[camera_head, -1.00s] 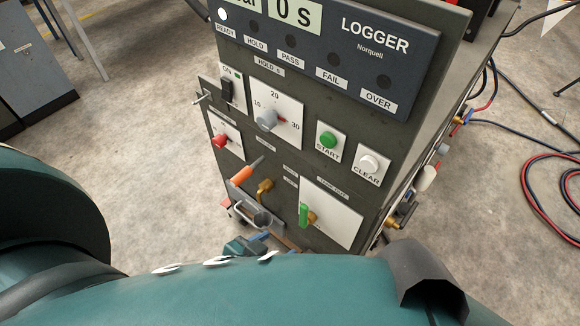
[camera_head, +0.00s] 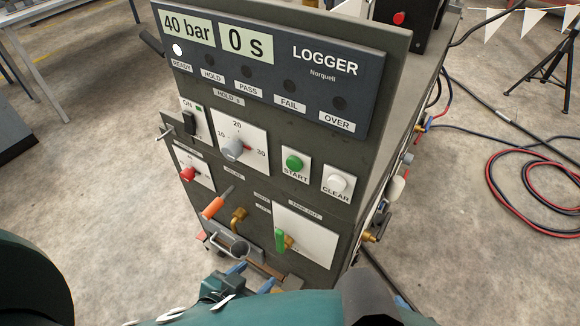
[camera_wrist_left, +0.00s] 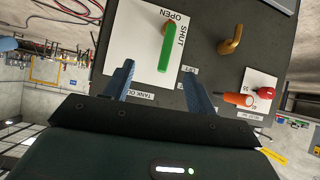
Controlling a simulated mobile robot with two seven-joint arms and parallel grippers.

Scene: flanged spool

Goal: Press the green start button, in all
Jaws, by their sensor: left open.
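The green START button (camera_head: 294,162) is on the dark front panel of the logger cabinet (camera_head: 350,230), between the hold dial and the white CLEAR button (camera_head: 338,184). My left gripper (camera_head: 251,277) is low in front of the panel, below and left of the button and apart from it. Its blue fingers are spread with nothing between them. In the left wrist view the open fingers (camera_wrist_left: 160,85) point toward the panel's lower part, near the green valve handle (camera_wrist_left: 167,48). The START button is not seen there. My right gripper is not in view.
The display (camera_head: 217,37) reads 40 bar and 0 s, with the READY lamp (camera_head: 177,50) lit. A grey dial (camera_head: 233,148), red knob (camera_head: 188,174), orange handle (camera_head: 212,207) and brass fitting (camera_head: 238,218) stick out of the panel. Hoses (camera_head: 530,185) lie on the floor at right.

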